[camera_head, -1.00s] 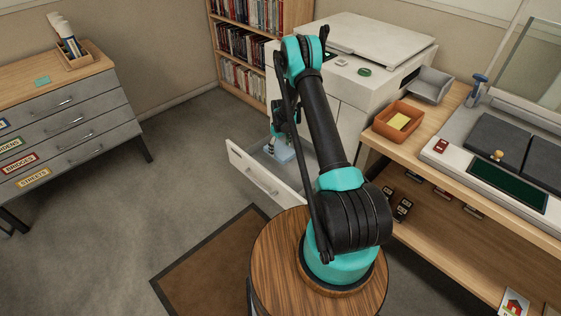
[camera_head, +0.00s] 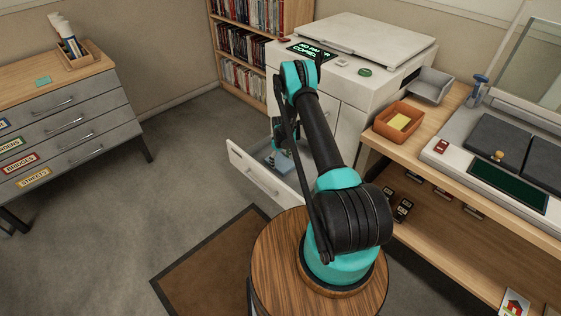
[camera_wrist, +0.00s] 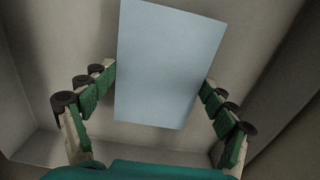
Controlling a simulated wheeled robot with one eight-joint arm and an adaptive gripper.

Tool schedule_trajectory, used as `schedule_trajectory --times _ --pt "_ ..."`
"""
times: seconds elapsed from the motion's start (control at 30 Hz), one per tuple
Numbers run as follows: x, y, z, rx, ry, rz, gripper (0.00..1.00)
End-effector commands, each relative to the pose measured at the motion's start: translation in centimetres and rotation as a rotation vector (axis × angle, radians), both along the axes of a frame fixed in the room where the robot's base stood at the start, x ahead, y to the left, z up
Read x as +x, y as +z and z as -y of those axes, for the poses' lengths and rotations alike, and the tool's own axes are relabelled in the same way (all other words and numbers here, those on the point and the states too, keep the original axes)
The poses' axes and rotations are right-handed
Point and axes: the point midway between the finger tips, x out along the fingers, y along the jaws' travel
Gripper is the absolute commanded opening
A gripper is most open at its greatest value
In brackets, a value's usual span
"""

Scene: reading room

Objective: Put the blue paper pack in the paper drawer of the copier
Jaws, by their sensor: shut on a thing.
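The light blue paper pack (camera_wrist: 168,70) is between the fingers of my gripper (camera_wrist: 160,88) in the wrist view. My gripper is shut on it, with a finger at each long side. In the head view the pack (camera_head: 283,161) shows inside the open paper drawer (camera_head: 262,180) of the white copier (camera_head: 345,85). My gripper (camera_head: 279,146) is low in the drawer there, partly hidden by my arm. The wrist view shows pale drawer walls (camera_wrist: 30,125) around the pack. I cannot tell whether the pack touches the drawer floor.
The copier's display (camera_head: 309,48) shows green text. A counter with an orange tray (camera_head: 398,122) stands to the right of the copier. A bookcase (camera_head: 243,45) is behind, and a grey drawer cabinet (camera_head: 70,125) stands at the left.

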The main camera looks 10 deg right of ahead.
Motion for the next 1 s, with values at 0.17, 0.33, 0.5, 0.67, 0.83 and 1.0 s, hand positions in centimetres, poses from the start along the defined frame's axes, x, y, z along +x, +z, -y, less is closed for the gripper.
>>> schedule_trajectory --times 0.17,0.33,0.5,0.67,0.83,1.0 --pt "0.0 -0.2 0.0 0.0 0.0 0.0 0.94" --pt "0.0 -0.2 0.0 0.0 0.0 0.0 1.0" --pt "0.0 -0.2 0.0 0.0 0.0 0.0 1.0" --pt "0.0 0.4 0.0 0.0 0.0 0.0 1.0" --pt "0.0 2.7 0.0 0.0 0.0 0.0 1.0" --pt "0.0 6.0 0.0 0.0 0.0 0.0 1.0"
